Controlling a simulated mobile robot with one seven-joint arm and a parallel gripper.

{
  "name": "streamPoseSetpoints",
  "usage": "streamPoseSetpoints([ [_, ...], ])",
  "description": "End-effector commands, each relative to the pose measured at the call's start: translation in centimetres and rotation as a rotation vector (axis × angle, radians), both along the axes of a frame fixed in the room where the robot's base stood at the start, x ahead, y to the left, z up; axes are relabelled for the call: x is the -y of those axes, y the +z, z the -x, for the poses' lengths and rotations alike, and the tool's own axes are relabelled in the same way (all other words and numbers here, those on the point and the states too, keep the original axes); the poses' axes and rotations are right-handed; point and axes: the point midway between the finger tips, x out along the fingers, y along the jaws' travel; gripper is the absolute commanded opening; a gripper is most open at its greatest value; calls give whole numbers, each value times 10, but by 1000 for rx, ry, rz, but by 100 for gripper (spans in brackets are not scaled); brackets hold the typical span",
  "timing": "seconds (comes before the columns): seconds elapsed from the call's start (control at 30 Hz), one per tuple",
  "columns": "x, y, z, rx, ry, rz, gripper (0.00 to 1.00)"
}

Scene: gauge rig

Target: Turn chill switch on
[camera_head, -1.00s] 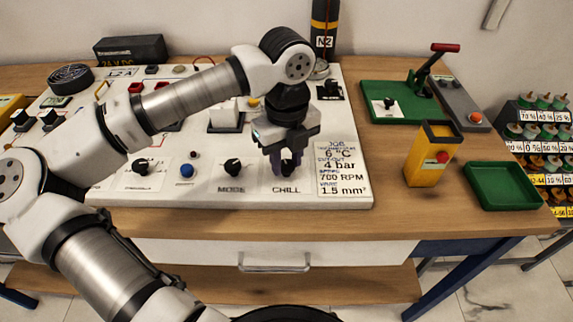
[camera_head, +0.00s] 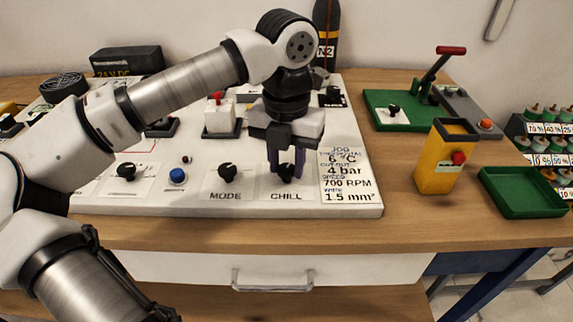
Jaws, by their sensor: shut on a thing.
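The chill switch (camera_head: 286,176) is a small black rotary knob above the printed word CHILL, at the front right of the white panel (camera_head: 345,210). My gripper (camera_head: 286,172) points down over it, with its dark fingers on either side of the knob, shut on it. The fingers partly cover the knob, so which way its pointer faces is hard to tell.
The black MODE knob (camera_head: 228,173) and a blue button (camera_head: 177,176) sit to the left. A printed job card (camera_head: 346,178) lies just right of the gripper. A yellow box (camera_head: 440,168), a green tray (camera_head: 522,193) and a green lever base (camera_head: 382,118) stand on the wooden table (camera_head: 400,228).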

Motion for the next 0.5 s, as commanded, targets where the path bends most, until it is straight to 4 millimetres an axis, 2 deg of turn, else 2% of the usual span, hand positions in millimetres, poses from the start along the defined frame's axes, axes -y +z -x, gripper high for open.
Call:
streamPoseSetpoints([
  [0.23, 0, 0, 0, 1, -98, 0, 8],
  [0.5, 0, 0, 0, 1, -131, 0, 8],
])
